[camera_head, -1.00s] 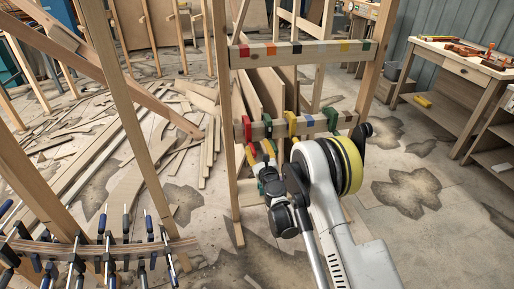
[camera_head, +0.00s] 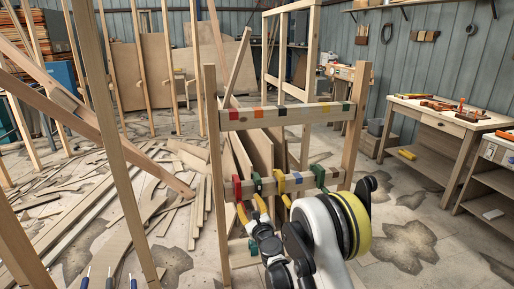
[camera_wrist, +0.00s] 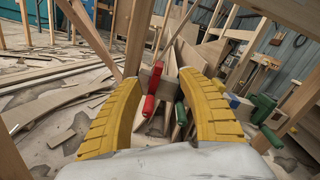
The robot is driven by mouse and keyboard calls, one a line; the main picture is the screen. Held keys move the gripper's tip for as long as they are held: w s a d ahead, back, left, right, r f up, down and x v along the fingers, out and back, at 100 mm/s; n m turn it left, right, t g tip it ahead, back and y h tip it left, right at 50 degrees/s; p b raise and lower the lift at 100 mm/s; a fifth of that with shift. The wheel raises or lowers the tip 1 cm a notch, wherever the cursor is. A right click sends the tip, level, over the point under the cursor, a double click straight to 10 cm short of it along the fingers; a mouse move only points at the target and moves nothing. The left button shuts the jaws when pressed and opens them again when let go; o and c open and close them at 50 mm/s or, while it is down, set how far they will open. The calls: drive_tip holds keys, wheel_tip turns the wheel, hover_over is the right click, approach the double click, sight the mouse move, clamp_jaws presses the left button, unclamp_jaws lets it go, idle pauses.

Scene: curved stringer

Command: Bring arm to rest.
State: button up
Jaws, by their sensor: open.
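My gripper (camera_wrist: 163,115) shows in the wrist view as two yellow ribbed fingers spread wide apart, with nothing held between them. In the head view my gripper (camera_head: 252,212) is small and partly hidden behind my arm, close to the lower rail of a wooden rack (camera_head: 213,150). Red and green clamps hang on that rail. In the wrist view a red clamp (camera_wrist: 151,92) and a green clamp (camera_wrist: 181,113) appear beyond the gap between the fingers, and I see no contact with them.
The rack's upper rail (camera_head: 262,117) carries coloured marks. A workbench with tools (camera_head: 450,115) stands at the right. Wood scraps (camera_head: 95,195) cover the floor at left, and wooden posts (camera_head: 120,130) stand there. Some bare floor (camera_head: 395,215) lies right of the rack.

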drive_tip(key=s+d+r+n+g+y, duration=0.15)
drive_tip(key=s+r+n, duration=0.25)
drive_tip(key=r+n, duration=0.65)
drive_tip(key=s+d+r+n+g, duration=0.3)
drive_tip(key=s+d+r+n, duration=0.25)
drive_tip(key=s+r, duration=0.5)
drive_tip(key=s+d+f+n+g+h, duration=0.1)
drive_tip(key=s+d, duration=0.4)
drive_tip(key=s, duration=0.5)
drive_tip(key=s+d+f+n+g+h, duration=0.2)
drive_tip(key=s+d+f+n+h, duration=0.1)
drive_tip(key=s, duration=0.8)
drive_tip(key=s+d+f+n+g+h, duration=0.2)
drive_tip(key=s+d+f+n+h, duration=0.1)
drive_tip(key=s+d+n, duration=0.4)
drive_tip(key=s+d+f, duration=0.1)
drive_tip(key=s, duration=0.2)
drive_tip(key=shift+s+f, duration=0.15)
drive_tip(key=shift+s, duration=0.05)
drive_tip(key=shift+a, duration=0.1)
